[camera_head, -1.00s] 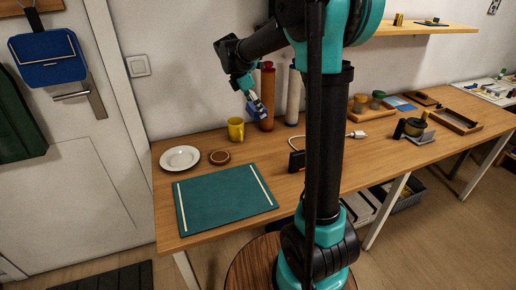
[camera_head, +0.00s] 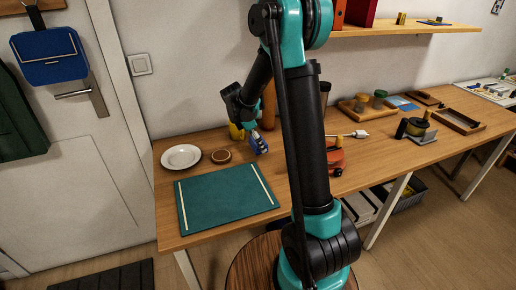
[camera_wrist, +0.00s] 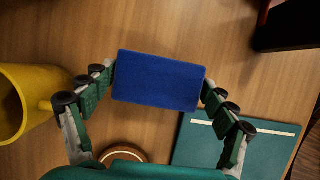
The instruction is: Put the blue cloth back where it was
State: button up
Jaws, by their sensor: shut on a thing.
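The blue cloth (camera_wrist: 158,80) looks like a flat blue rectangle held between the two fingers of my gripper (camera_wrist: 155,88) in the wrist view. In the head view my gripper (camera_head: 259,143) is low over the back left of the table, right of the yellow mug (camera_head: 236,131), with the blue cloth (camera_head: 262,148) at its tip. The cloth appears above the tabletop; the exact gap cannot be told.
The wooden table (camera_head: 230,230) carries a green mat (camera_head: 225,200), a white plate (camera_head: 181,157) and a brown coaster (camera_head: 221,156). The yellow mug (camera_wrist: 18,100) is close left of my fingers in the wrist view. A red object (camera_head: 336,156) stands right of my arm.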

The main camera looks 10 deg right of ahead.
jog(key=shift+f, duration=1.6)
jog(key=shift+f, duration=0.1)
jog(key=o, duration=1.1)
jog(key=shift+c, duration=0.2)
jog(key=v, duration=1.2)
jog(key=s+d+f+m+t+y, duration=0.1)
jog(key=s+d+f+m, duration=0.1)
jog(key=s+m, duration=0.4)
jog(key=s+d+f+m+t+y, duration=0.1)
jog(key=s+d+f+m+y, duration=0.1)
jog(key=s+m, duration=0.5)
jog(key=s+d+f+m+t+y, duration=0.1)
jog(key=s+d+f+m, duration=0.2)
jog(key=s+m, duration=0.4)
jog(key=shift+s+d+y, duration=0.1)
jog(key=shift+s+d, duration=0.2)
jog(key=shift+s, duration=0.75)
jog(key=shift+s+d+y, duration=0.1)
jog(key=shift+s+d, duration=0.15)
jog(key=shift+s, duration=0.8)
jog(key=shift+s+d+y, duration=0.1)
jog(key=shift+s+d, duration=0.2)
jog(key=shift+s, duration=0.75)
